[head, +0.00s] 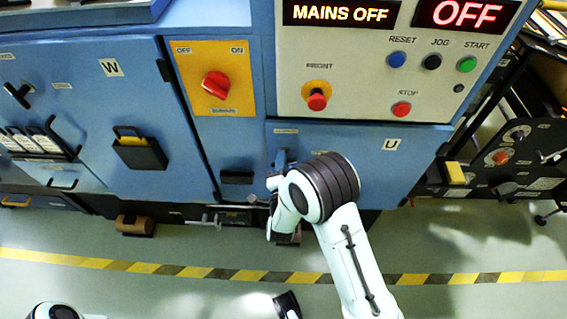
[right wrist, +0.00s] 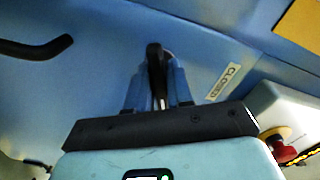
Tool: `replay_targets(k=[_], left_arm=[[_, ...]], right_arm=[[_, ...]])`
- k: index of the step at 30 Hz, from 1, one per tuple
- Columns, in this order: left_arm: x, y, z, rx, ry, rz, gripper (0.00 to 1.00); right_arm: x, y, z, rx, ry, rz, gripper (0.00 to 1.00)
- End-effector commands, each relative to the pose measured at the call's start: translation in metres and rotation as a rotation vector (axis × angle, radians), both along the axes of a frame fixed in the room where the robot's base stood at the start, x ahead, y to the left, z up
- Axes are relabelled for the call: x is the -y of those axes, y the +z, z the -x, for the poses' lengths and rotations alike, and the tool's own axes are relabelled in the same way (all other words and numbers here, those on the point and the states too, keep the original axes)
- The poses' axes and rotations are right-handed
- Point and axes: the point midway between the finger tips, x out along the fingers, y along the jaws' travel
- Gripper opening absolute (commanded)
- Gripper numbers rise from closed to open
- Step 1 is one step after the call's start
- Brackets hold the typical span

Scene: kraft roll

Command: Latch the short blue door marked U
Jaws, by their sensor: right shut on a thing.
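The short blue door marked U (head: 375,165) is the low panel under the button console. It looks flush with the cabinet front. My right gripper (head: 280,170) is at its upper left part, with the wrist hiding some of the door. In the right wrist view my right gripper (right wrist: 160,88) is shut on a dark latch handle (right wrist: 155,60), which stands between its two fingers. A label reading CLOSED (right wrist: 223,82) is right of the handle.
The blue door marked W (head: 150,95) is at the left, with a black holder (head: 138,150). A red rotary switch (head: 216,84) is above left of my gripper. The console (head: 395,75) has several buttons. The floor with a yellow-black stripe (head: 220,274) looks clear in front.

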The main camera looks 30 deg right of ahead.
Motion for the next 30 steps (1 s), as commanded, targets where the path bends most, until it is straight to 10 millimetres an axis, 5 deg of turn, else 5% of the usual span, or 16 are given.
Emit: replay_targets(k=[30], left_arm=[[0.0000,0.0043,0.0019,-0.006,-0.002,0.001,0.00]], right_arm=[[-0.0008,0.0001,0.0001,-0.483,0.002,0.785,0.00]])
